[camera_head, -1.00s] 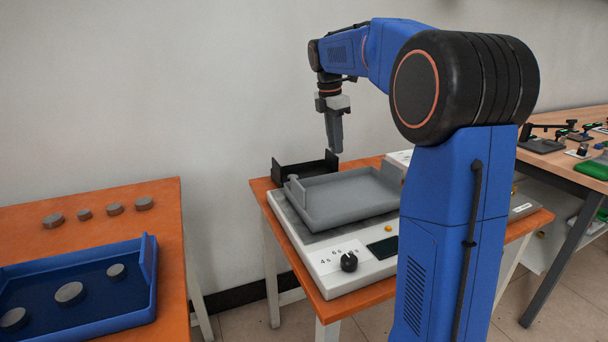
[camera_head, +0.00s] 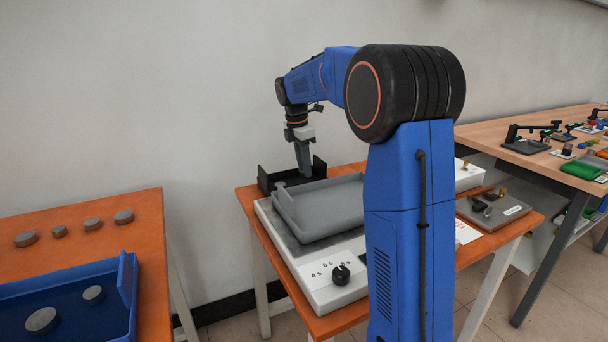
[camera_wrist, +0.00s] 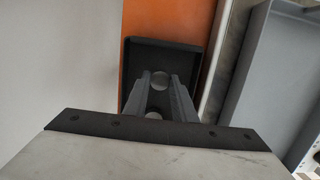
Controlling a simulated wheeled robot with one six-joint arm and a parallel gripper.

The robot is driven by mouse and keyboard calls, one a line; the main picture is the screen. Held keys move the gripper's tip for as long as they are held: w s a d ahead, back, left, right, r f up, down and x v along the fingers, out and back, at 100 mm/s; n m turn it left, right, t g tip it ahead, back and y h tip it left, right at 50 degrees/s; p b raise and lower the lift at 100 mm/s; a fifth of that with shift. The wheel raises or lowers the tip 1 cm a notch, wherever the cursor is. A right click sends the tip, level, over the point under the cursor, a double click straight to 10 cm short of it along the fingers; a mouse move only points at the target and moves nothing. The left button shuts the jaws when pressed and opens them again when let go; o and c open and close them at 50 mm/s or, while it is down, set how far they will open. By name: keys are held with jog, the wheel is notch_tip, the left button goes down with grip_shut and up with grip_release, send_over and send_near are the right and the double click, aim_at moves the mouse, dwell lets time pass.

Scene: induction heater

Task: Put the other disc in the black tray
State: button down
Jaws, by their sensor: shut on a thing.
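The black tray (camera_head: 266,181) stands at the back left of the orange table, behind the grey tray. My gripper (camera_head: 304,174) points down at the black tray, its fingertips at about rim height in the head view. In the wrist view my gripper (camera_wrist: 161,79) is over the tray (camera_wrist: 130,70), shut on a small grey disc (camera_wrist: 160,80) between its fingertips. Another grey disc (camera_wrist: 154,113) shows lower between the fingers, partly hidden. I cannot tell the gap between the held disc and the tray floor.
The grey tray (camera_head: 320,213) rests on the heater (camera_head: 318,284), close beside the black tray. A wall runs just behind. On the left table are a blue tray (camera_head: 75,278) with discs and several loose discs (camera_head: 92,224).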

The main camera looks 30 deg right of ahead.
jog(key=shift+f, duration=1.35)
jog(key=shift+f, duration=0.15)
jog(key=c, duration=1.5)
grip_release()
jog(key=shift+o, duration=0.2)
notch_tip(320, 180, up, 12)
jog(key=a, duration=0.1)
jog(key=shift+a, duration=0.4)
